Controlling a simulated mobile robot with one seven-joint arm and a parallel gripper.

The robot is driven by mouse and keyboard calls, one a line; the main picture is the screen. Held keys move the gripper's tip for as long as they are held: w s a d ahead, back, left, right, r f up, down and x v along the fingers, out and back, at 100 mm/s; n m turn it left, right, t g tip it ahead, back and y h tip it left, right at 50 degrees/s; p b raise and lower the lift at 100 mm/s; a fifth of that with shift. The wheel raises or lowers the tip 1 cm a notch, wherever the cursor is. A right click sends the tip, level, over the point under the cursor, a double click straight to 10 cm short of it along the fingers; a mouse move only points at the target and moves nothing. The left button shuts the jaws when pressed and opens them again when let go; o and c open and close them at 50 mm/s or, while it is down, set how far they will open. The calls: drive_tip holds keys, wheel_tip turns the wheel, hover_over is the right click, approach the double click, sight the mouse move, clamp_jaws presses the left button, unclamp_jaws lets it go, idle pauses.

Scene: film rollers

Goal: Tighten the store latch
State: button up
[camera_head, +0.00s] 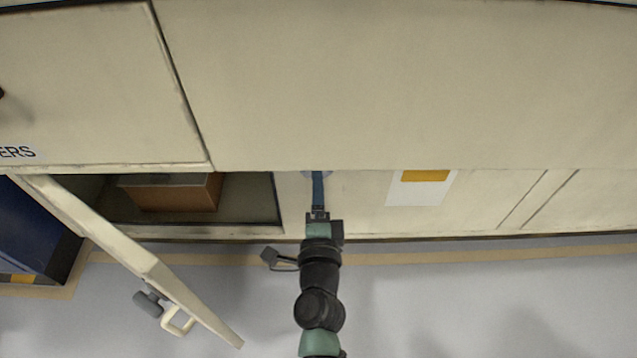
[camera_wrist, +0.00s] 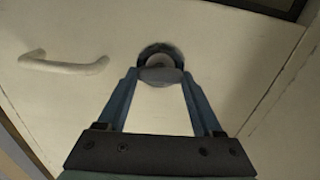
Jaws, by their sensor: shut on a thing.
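The latch (camera_wrist: 160,75) is a grey winged knob in a dark round recess on a cream panel, in the wrist view. I take it to be the store latch, though no label on it can be read. My gripper (camera_wrist: 160,70) has its two blue fingers on either side of the knob, shut on it. In the head view my gripper (camera_head: 318,187) reaches the cream cabinet front just right of an open compartment. There the fingers and arm hide most of the knob.
An open cabinet door (camera_head: 140,258) juts out at the left, bearing a grey knob (camera_head: 149,303) and a pale handle (camera_head: 178,321). A brown box (camera_head: 175,193) sits in the open compartment. A pale handle (camera_wrist: 63,64) lies left of the latch. Floor at right is clear.

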idle(0.3)
drive_tip(key=o, duration=1.4)
drive_tip(key=shift+c, duration=0.2)
drive_tip(key=s, duration=1.3)
drive_tip(key=shift+b, duration=0.45)
